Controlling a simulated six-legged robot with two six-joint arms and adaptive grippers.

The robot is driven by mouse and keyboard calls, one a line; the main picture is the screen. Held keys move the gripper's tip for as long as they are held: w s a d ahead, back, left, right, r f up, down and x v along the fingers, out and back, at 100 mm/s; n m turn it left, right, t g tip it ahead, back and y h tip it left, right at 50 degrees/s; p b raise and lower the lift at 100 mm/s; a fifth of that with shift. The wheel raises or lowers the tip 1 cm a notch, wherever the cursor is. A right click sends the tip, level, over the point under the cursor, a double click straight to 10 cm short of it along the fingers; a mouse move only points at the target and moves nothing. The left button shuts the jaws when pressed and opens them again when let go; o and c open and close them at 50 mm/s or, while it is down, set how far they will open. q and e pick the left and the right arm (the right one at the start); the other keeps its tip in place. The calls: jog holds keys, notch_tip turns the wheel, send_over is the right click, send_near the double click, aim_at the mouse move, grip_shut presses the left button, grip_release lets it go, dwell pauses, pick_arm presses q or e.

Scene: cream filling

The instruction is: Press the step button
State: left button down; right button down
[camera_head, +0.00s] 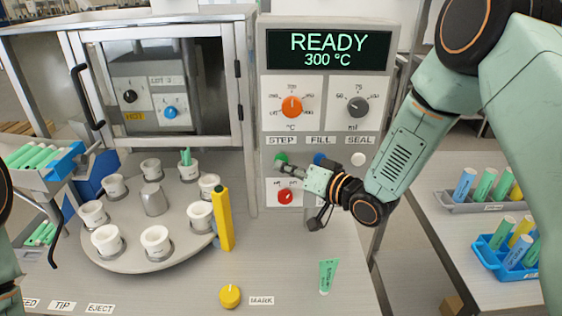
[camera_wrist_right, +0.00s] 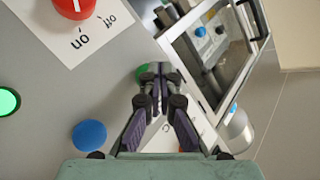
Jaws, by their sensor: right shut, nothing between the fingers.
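The green button under the STEP label (camera_head: 281,157) is on the grey panel, left of the blue FILL button (camera_head: 319,158). My right gripper (camera_head: 283,165) reaches in from the right, its shut, empty fingertips at the STEP button's lower edge. In the right wrist view the shut fingertips (camera_wrist_right: 155,70) cover part of the green STEP button (camera_wrist_right: 142,72). I cannot tell whether they touch it. The blue button also shows in the wrist view (camera_wrist_right: 89,135). My left gripper is out of view; only bits of my left arm show at the left edge.
The display (camera_head: 328,50) reads READY, 300 °C. A red knob (camera_head: 285,196) sits below the buttons; a pale SEAL button (camera_head: 358,159) is to the right. A turntable (camera_head: 130,262) with several white cups and a yellow post (camera_head: 223,220) stand to the left.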

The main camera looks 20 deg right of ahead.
jog(key=shift+w+d, duration=0.15)
jog(key=shift+w, duration=0.3)
dwell(0.3)
jog(key=shift+s, duration=0.2)
jog(key=shift+s+a, duration=0.4)
jog(key=shift+s, duration=0.45)
jog(key=s, duration=0.2)
jog(key=s+a, duration=0.1)
jog(key=s, duration=0.1)
jog(key=shift+s+a+p, duration=0.2)
jog(key=shift+s+p, duration=0.1)
jog(key=shift+p, duration=0.1)
jog(key=shift+f, duration=0.1)
